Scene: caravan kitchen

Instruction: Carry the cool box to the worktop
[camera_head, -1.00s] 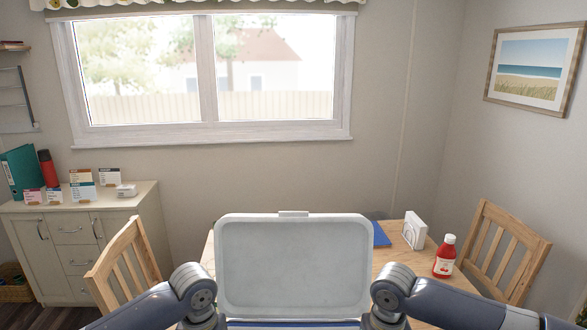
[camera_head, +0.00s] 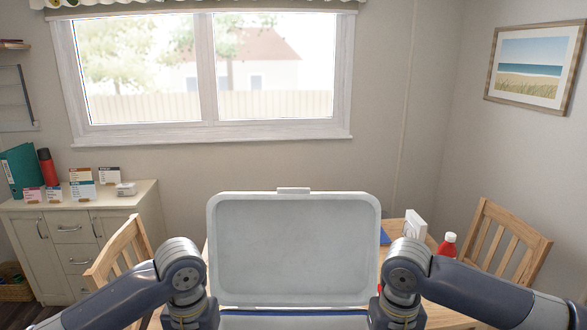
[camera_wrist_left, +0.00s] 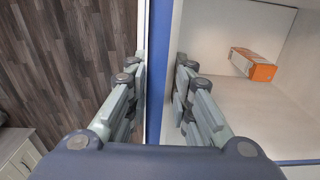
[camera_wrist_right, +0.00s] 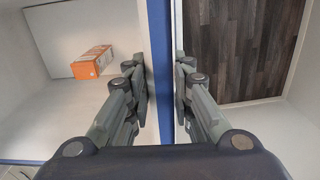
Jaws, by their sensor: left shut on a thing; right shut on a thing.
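The cool box is held in front of me with its lid open. Its pale raised lid (camera_head: 293,250) fills the lower middle of the head view, and a strip of its blue rim (camera_head: 292,312) shows below. My left gripper (camera_wrist_left: 158,95) is shut on the cool box's blue-edged wall (camera_wrist_left: 160,40), one finger inside and one outside. My right gripper (camera_wrist_right: 163,95) is shut on the opposite wall (camera_wrist_right: 160,40) in the same way. An orange and white carton (camera_wrist_left: 253,65) lies inside the box; it also shows in the right wrist view (camera_wrist_right: 92,62). The gripper fingers are hidden in the head view.
A wooden table (camera_head: 440,318) is partly hidden behind the lid, with a red bottle (camera_head: 447,245) and a white holder (camera_head: 415,225) on it. Chairs stand left (camera_head: 118,255) and right (camera_head: 500,240). A cabinet (camera_head: 75,220) with cards and a red flask stands far left.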

